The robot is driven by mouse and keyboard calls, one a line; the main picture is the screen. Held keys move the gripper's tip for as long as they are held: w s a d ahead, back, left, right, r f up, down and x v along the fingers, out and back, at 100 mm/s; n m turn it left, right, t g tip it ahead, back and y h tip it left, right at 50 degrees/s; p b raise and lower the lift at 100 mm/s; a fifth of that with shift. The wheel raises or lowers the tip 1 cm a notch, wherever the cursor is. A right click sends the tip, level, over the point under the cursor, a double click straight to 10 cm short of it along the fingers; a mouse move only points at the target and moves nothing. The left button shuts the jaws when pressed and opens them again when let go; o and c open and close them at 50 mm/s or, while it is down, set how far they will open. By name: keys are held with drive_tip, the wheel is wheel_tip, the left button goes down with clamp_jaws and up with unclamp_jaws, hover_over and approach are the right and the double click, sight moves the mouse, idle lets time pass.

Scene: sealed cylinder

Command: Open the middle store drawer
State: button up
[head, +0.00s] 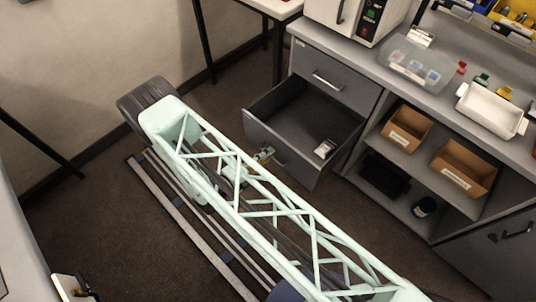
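The middle store drawer (300,112) is grey and stands pulled well out below a shut top drawer (335,72) in the head view. Its inside is mostly bare, with one small pale box (324,149) near its right side. My gripper (265,155) is small in the view, at the outer face of the open drawer, close to its handle. My truss-like arm partly hides it. I cannot tell whether its fingers are open, shut, or touching the handle.
Right of the drawers, open shelves hold cardboard bins (407,128) and a dark blue can (425,207). The worktop bears a clear lidded box (415,64) and a white tray (491,110). A black-legged table (272,5) stands behind.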

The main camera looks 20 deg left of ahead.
drive_tip(key=shift+s, duration=0.1)
idle(0.3)
drive_tip(key=v, duration=1.1)
drive_tip(key=shift+s+a, duration=0.25)
drive_tip(key=shift+s, duration=0.05)
drive_tip(key=shift+r, duration=0.1)
drive_tip(key=shift+r, duration=0.1)
idle(0.6)
